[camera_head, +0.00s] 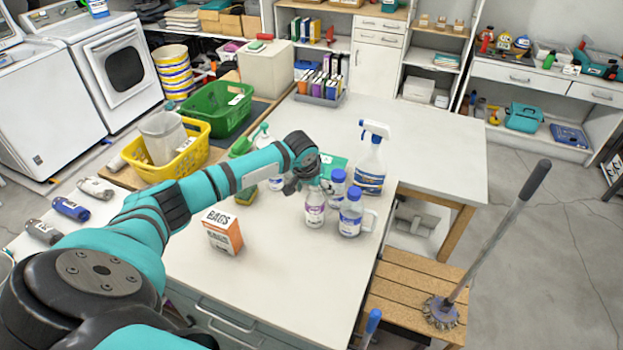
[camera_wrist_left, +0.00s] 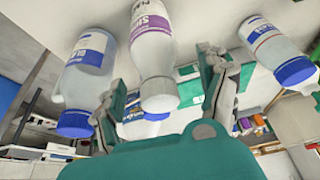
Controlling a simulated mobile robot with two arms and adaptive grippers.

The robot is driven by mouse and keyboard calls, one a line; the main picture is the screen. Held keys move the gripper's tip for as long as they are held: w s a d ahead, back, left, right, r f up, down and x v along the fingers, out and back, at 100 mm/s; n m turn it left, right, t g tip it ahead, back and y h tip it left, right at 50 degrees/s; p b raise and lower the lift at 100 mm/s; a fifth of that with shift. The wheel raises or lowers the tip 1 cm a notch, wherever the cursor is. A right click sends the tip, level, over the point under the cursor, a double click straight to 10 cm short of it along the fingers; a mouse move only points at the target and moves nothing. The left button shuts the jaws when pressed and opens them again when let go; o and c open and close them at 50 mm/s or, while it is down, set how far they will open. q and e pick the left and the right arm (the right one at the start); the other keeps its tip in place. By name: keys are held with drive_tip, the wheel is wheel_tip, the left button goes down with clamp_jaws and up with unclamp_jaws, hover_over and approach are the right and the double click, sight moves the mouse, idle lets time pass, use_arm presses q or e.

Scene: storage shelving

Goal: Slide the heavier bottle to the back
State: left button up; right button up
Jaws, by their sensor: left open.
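My left gripper (camera_head: 308,187) is open above the worktable, just behind the top of a bottle with a purple label (camera_head: 314,209). In the left wrist view its spread fingers (camera_wrist_left: 165,90) stand either side of this purple-label bottle (camera_wrist_left: 152,50), with no clear contact. A clear blue-capped bottle with a handle (camera_head: 350,214) stands to its right, and another blue-capped bottle (camera_head: 337,184) stands just behind. Blue-capped bottles show at the left (camera_wrist_left: 88,75) and right (camera_wrist_left: 272,45) of the wrist view. Which bottle is heavier cannot be seen. My right gripper is out of view.
A blue-labelled spray bottle (camera_head: 370,168) stands behind the bottles. A bags box (camera_head: 222,232) is at the front left. A yellow basket (camera_head: 190,155) and green basket (camera_head: 217,110) are further left. The table's back right is clear.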

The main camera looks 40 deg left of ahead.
use_arm(q)
drive_tip(key=v, duration=0.9)
